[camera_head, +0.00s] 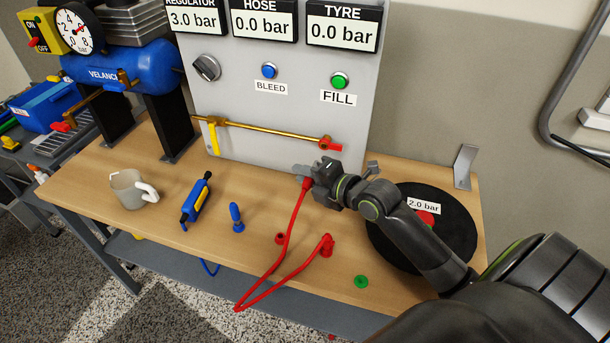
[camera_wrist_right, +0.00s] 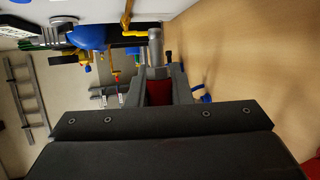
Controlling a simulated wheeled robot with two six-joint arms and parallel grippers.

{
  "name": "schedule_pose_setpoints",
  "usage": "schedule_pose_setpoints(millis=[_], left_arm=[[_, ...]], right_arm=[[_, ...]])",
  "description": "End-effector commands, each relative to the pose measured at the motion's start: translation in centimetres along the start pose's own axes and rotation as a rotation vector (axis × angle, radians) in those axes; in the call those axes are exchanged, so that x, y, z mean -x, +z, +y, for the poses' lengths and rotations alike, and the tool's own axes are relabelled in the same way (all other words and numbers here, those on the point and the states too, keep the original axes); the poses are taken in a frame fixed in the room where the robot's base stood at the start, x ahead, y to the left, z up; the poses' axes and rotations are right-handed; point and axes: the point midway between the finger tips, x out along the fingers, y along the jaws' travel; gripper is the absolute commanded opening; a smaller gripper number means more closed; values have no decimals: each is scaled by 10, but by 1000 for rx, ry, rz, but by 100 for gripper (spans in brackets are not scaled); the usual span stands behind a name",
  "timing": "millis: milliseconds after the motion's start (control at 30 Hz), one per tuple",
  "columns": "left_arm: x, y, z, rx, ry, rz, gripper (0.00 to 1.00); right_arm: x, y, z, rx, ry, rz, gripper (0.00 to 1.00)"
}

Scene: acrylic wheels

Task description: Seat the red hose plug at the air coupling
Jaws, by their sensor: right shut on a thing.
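My right gripper (camera_head: 309,176) is shut on the red hose plug (camera_head: 306,184), just in front of the grey panel. In the right wrist view the red plug body (camera_wrist_right: 158,92) sits between the jaws, and a silver metal tip (camera_wrist_right: 155,45) points out beyond them. The red hose (camera_head: 290,232) hangs from the plug to the bench front and loops back to a red fitting (camera_head: 326,246). I cannot make out the coupling mouth clearly. My left gripper is not in view.
A small red part (camera_head: 281,238) and a green disc (camera_head: 361,282) lie in front. A black wheel (camera_head: 455,232) lies under my right arm.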

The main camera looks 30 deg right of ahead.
Motion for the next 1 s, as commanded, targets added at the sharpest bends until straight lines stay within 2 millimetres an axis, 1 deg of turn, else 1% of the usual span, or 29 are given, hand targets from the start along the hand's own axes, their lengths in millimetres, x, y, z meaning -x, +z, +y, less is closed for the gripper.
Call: schedule_pose_setpoints(millis=[133, 600, 800, 1000], left_arm=[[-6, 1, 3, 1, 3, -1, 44], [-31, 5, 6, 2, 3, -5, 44], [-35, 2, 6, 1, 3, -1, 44], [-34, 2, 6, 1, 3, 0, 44]], right_arm=[[-1, 1, -1, 1, -2, -4, 0], [-16, 38, -2, 1, -2, -3, 0], [-19, 45, -1, -1, -3, -3, 0], [-19, 46, 0, -2, -2, -3, 0]])
